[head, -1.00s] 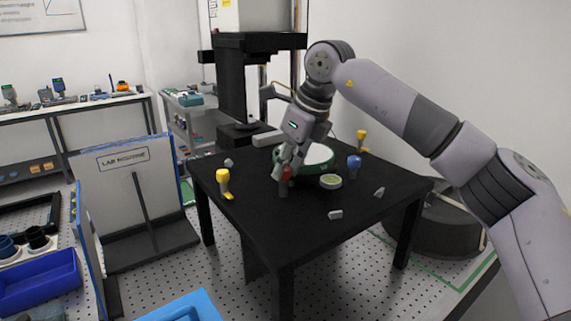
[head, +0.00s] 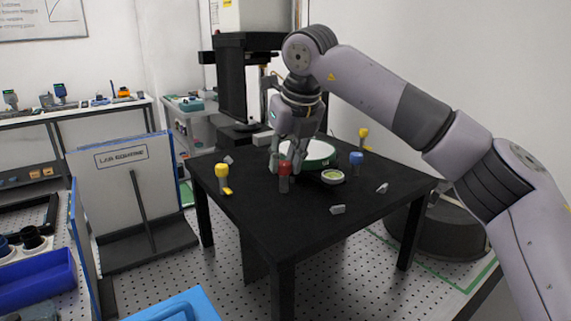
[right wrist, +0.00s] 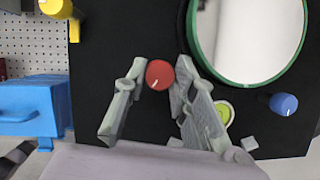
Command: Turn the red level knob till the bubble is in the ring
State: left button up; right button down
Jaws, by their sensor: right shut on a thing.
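The red level knob (head: 285,168) stands on a dark post near the front of the black table (head: 262,225). My right gripper (head: 287,160) is shut on the red knob from above. In the right wrist view, the red knob (right wrist: 159,75) sits between the two fingers (right wrist: 158,82), with a pale mark toward its lower left. The round yellow-green bubble level (head: 332,176) is right of the knob. In the right wrist view, a finger partly covers the level (right wrist: 223,112). The bubble is too small to place against the ring. My left gripper is out of view.
A blue knob (head: 356,158) and yellow knobs (head: 222,172) (head: 363,134) stand around the green-rimmed white disc (head: 320,153). Small grey pieces (head: 338,209) lie on the table. A dark column (head: 230,85) rises behind. The table's front is mostly clear.

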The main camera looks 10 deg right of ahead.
jog(key=shift+m, duration=0.6)
jog(key=c, duration=1.3)
grip_release()
jog(key=shift+c, duration=0.2)
jog(key=a+v, duration=0.1)
jog(key=v, duration=1.1)
jog(key=shift+s+d, duration=0.15)
jog(key=shift+d, duration=0.1)
jog(key=shift+f, duration=0.1)
